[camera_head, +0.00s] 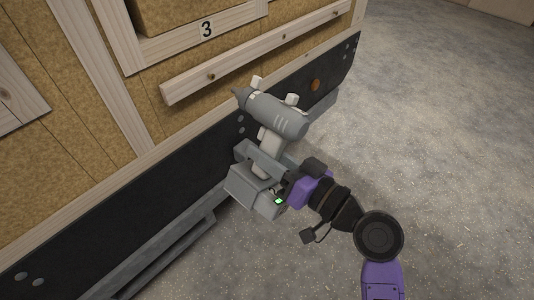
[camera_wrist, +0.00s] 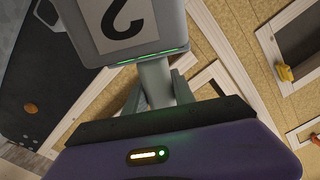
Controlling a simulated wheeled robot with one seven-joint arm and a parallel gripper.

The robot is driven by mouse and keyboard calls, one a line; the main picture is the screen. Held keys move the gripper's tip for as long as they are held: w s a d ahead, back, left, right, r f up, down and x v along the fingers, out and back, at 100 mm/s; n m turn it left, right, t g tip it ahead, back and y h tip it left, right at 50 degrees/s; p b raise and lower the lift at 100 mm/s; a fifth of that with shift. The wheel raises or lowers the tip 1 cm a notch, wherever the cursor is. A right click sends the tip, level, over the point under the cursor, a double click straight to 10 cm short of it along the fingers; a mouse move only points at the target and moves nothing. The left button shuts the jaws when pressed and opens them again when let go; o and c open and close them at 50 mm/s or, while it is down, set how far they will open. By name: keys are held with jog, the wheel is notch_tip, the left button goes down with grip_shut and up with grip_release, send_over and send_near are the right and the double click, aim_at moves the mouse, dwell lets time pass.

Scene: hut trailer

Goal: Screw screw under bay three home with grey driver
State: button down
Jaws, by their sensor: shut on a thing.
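My gripper (camera_head: 264,160) is shut on the handle of the grey driver (camera_head: 278,115). The driver is held in front of the wall, its dark tip pointing left and slightly up towards the wall. In the wrist view its handle (camera_wrist: 156,82) stands between my fingers, and its base with a dark hook-shaped mark (camera_wrist: 120,22) fills the top. Bay three carries a "3" plate (camera_head: 207,28). A pale wooden rail (camera_head: 255,54) runs under it, with small brown screw heads, one at left (camera_head: 211,76) and one at middle (camera_head: 284,38). The driver tip appears apart from them.
A dark skirt (camera_head: 120,205) with grey bolts and an orange disc (camera_head: 315,85) runs below the wall. A grey step or beam (camera_head: 170,262) lies low along it. Grey floor (camera_head: 435,110) at right is clear. The wrist view shows a yellow object (camera_wrist: 284,73) in an opening.

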jog(key=shift+r+x, duration=0.2)
jog(key=shift+x, duration=2.4)
jog(key=shift+b+x, duration=0.55)
jog(key=shift+x, duration=0.75)
dwell(0.8)
jog(key=shift+d, duration=0.1)
jog(key=w+d+b, duration=0.1)
jog(key=d+b, duration=0.2)
jog(key=d, duration=0.6)
jog(key=shift+d, duration=0.35)
jog(key=shift+w, duration=0.1)
jog(key=shift+f, duration=0.1)
dwell(0.8)
